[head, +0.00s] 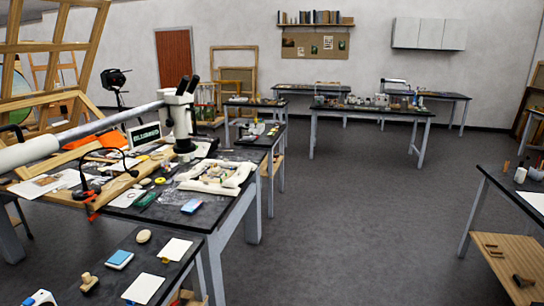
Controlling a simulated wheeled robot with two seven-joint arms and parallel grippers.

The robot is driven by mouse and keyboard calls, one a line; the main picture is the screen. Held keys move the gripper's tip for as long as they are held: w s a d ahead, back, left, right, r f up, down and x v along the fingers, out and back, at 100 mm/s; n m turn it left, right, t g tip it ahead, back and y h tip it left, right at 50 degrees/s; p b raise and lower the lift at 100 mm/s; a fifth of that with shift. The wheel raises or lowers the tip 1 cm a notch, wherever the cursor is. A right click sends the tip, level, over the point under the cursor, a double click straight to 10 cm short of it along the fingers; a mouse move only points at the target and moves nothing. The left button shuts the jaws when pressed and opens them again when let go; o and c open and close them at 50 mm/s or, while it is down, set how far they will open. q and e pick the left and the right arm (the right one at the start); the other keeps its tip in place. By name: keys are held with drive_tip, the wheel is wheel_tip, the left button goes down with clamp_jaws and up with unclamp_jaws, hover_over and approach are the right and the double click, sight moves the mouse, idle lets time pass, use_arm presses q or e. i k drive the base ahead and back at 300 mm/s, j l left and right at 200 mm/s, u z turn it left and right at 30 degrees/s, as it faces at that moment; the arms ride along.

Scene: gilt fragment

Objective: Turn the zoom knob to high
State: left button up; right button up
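A white stereo microscope (181,118) with two black eyepieces hangs on a long pale boom (112,119) over the left worktable. Its head is upright, above papers and small items. The zoom knob is too small to make out, and I cannot read its setting. A small dark panel with pale lettering (145,134) shows just left of the microscope head; the lettering is not clearly legible. Neither of my grippers is in view.
The cluttered worktable (229,214) holds a white cushion-like support (217,177) with fragments. A nearer table (123,280) carries cards and a stamp. Wooden frames (50,60) stand behind at left. Grey floor (340,220) is open in the middle; another table (510,185) is at right.

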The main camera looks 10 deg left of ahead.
sight(169, 124)
drive_tip(key=i, duration=0.85)
drive_tip(key=i+u, duration=0.15)
drive_tip(key=i, duration=0.7)
drive_tip(key=i+u, duration=0.4)
drive_tip(key=i+l+u, duration=0.25)
drive_tip(key=u, duration=0.2)
drive_tip(key=i+l+u, duration=0.6)
drive_tip(key=u, duration=0.2)
